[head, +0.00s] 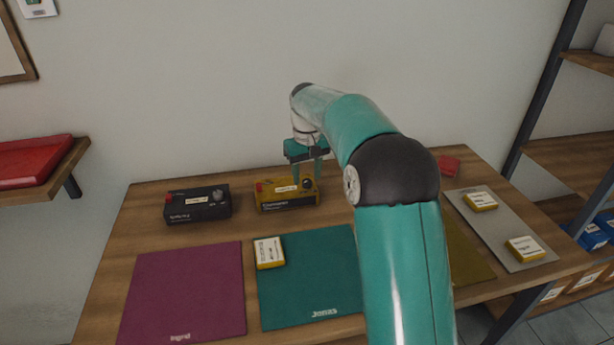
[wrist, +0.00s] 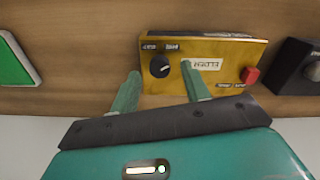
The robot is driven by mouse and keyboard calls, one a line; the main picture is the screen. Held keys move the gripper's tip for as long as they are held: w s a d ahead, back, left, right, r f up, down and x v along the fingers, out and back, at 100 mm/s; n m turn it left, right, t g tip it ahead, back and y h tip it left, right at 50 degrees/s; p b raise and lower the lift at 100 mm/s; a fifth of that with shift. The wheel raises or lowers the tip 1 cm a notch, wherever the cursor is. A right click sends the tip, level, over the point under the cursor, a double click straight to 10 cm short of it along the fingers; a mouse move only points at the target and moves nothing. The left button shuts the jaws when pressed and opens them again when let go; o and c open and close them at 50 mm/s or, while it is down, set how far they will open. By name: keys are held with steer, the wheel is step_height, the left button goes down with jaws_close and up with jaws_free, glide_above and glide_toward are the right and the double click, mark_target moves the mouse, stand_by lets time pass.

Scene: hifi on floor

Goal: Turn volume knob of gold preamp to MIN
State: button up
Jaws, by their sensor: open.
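The gold preamp (head: 287,203) stands at the back of the table in the head view. It also fills the upper middle of the wrist view (wrist: 215,82). It has a round black volume knob (wrist: 159,66) with a pale pointer line, a red button (wrist: 250,75) and a white label. Small labels above the knob are too small to read surely. My gripper (wrist: 161,70) is open and empty, with one green finger on each side of the knob in the picture. I cannot tell whether they touch it. In the head view my gripper (head: 308,172) points down over the preamp's knob end.
A black unit (head: 197,203) stands left of the gold preamp. A green-and-white object (wrist: 15,62) lies on the other side. Purple (head: 185,290) and teal (head: 308,285) mats lie in front, with a yellow box (head: 269,252) on the teal one. The wall is close behind.

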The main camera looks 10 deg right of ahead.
mark_target(307, 182)
step_height(307, 182, up, 12)
steer(key=shift+r, duration=0.25)
steer(key=s+r+m+t, duration=0.1)
steer(key=s+r+t, duration=0.3)
steer(key=s, duration=1.4)
steer(key=s+f+m, duration=0.1)
steer(key=s+f, duration=0.3)
steer(key=s, duration=0.5)
steer(key=s+f+t, duration=0.1)
steer(key=s+f, duration=0.4)
steer(key=s, duration=0.5)
steer(key=shift+s+d+f+m+t, duration=0.2)
steer(key=shift+s+m+t, duration=0.1)
steer(key=shift+m, duration=0.1)
